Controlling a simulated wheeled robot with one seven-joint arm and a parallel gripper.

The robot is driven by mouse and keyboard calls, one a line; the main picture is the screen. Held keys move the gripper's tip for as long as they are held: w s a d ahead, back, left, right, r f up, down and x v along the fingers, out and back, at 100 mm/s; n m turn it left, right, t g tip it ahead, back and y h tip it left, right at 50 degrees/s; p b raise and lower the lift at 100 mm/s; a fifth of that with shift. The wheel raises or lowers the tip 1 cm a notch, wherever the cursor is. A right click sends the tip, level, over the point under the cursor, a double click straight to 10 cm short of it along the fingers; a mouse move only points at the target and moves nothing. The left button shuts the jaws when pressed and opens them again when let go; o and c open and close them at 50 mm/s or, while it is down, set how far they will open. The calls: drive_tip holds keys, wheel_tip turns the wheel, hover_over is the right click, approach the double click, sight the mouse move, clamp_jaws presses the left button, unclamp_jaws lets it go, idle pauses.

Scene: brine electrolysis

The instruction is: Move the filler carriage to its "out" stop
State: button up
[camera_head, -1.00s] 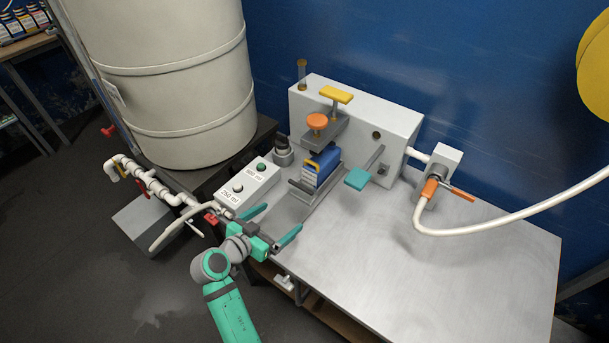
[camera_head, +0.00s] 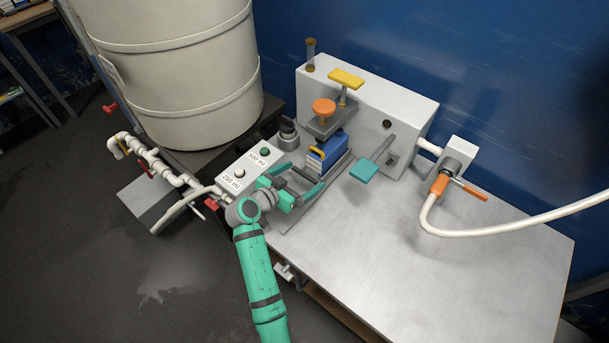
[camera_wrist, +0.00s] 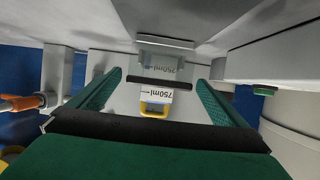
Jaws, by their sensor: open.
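The filler carriage (camera_head: 318,179) is a small grey slide on a rail in front of the white filler housing. It carries a blue container (camera_head: 327,152) with a yellow handle. A dark bar (camera_wrist: 160,83), apparently the carriage handle, crosses the gap between the fingers. I cannot tell whether they touch it.
A white button box (camera_head: 250,168) stands close to the left of my gripper. A teal paddle (camera_head: 364,172) juts out to the right. The steel table (camera_head: 450,260) is clear at the right.

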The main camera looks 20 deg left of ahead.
drive_tip(key=shift+x, duration=0.95)
